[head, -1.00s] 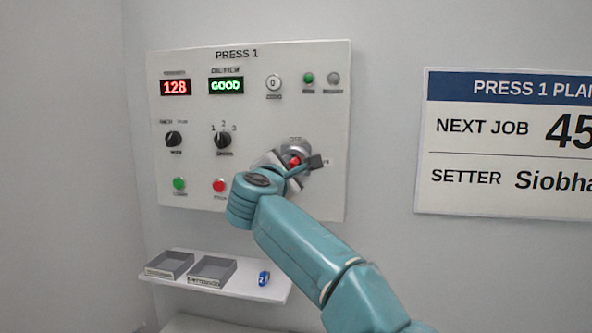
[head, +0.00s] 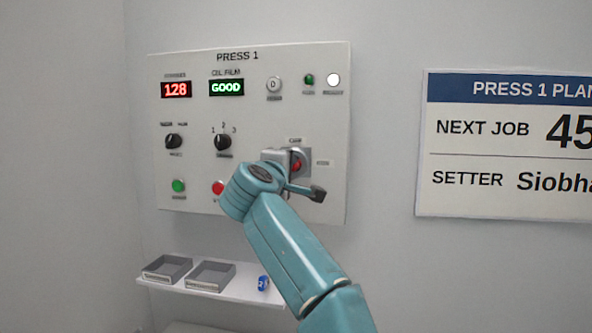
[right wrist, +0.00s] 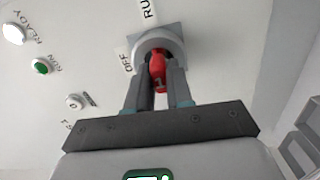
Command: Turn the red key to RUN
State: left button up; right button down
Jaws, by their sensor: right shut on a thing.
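The red key (head: 296,166) sits in its round grey switch on the PRESS 1 panel (head: 253,113). In the right wrist view the key (right wrist: 158,70), marked 1, is between the two fingers of my right gripper (right wrist: 157,82), which is shut on it. The OFF label (right wrist: 126,62) is left of the switch and the RUN label (right wrist: 148,9) is above it there. In the head view my right gripper (head: 288,164) partly hides the switch, so the key's exact angle is hard to tell. My left gripper is not in view.
The READY lamp (head: 333,80) is lit white; the green RUN lamp (head: 309,79) beside it looks dark. A red button (head: 218,187) is close to my wrist. A shelf (head: 234,291) below holds two grey trays and a blue object (head: 263,283).

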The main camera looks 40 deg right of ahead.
jog(key=c, duration=1.4)
grip_release()
jog(key=shift+w+a+m, duration=0.1)
jog(key=shift+m, duration=0.3)
jog(key=o, duration=0.5)
jog(key=shift+c, duration=0.2)
jog(key=b+v, duration=0.8)
jog(key=v, duration=0.8)
jog(key=shift+s, duration=0.2)
